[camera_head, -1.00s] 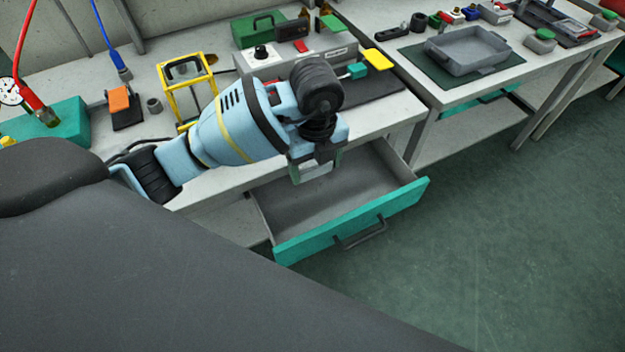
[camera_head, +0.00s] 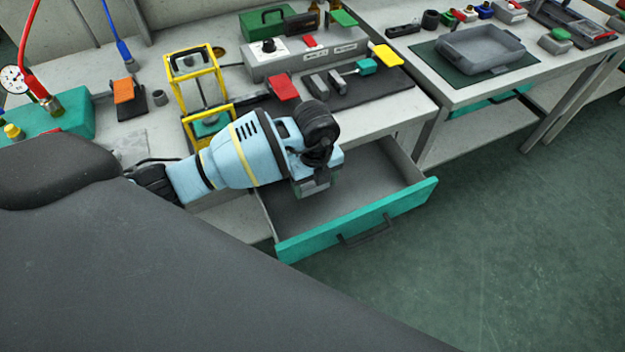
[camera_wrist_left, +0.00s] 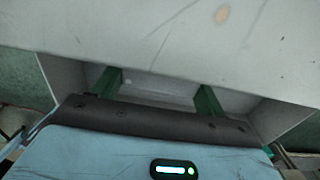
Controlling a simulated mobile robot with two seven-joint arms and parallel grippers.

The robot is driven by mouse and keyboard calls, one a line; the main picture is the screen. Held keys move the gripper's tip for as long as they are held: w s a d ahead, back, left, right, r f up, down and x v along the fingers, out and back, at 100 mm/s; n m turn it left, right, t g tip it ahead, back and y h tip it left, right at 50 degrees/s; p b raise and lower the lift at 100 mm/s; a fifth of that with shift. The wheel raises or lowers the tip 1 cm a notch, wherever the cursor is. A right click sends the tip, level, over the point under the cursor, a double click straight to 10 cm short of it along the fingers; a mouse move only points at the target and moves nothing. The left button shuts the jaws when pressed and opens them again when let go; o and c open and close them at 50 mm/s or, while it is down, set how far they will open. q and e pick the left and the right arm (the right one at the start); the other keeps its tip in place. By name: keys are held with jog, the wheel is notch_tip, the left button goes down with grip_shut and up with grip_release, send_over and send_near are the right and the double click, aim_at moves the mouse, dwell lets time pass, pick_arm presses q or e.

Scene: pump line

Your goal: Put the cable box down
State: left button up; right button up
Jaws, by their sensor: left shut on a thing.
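My left gripper (camera_head: 319,190) points down inside the open drawer, between its side walls. My right gripper is not in view.
The bench top (camera_head: 375,122) overhangs the drawer's back. On it stand a yellow frame (camera_head: 195,75), a grey control box (camera_head: 305,58) and a dark mat (camera_head: 385,88) with small parts. A second table at right holds a grey tray (camera_head: 480,48). The green floor at right is clear.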

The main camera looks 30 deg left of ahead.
pick_arm(q)
jog(key=shift+w+a+f, duration=0.4)
jog(key=shift+a+f, duration=0.05)
jog(key=shift+a, duration=0.1)
jog(key=shift+f, duration=0.15)
jog(key=shift+f, duration=0.6)
jog(key=o, duration=1)
jog(key=shift+r, duration=0.6)
notch_tip(320, 180, up, 11)
jog(key=shift+f+p, duration=0.2)
jog(key=shift+p, duration=0.4)
jog(key=shift+r, duration=0.7)
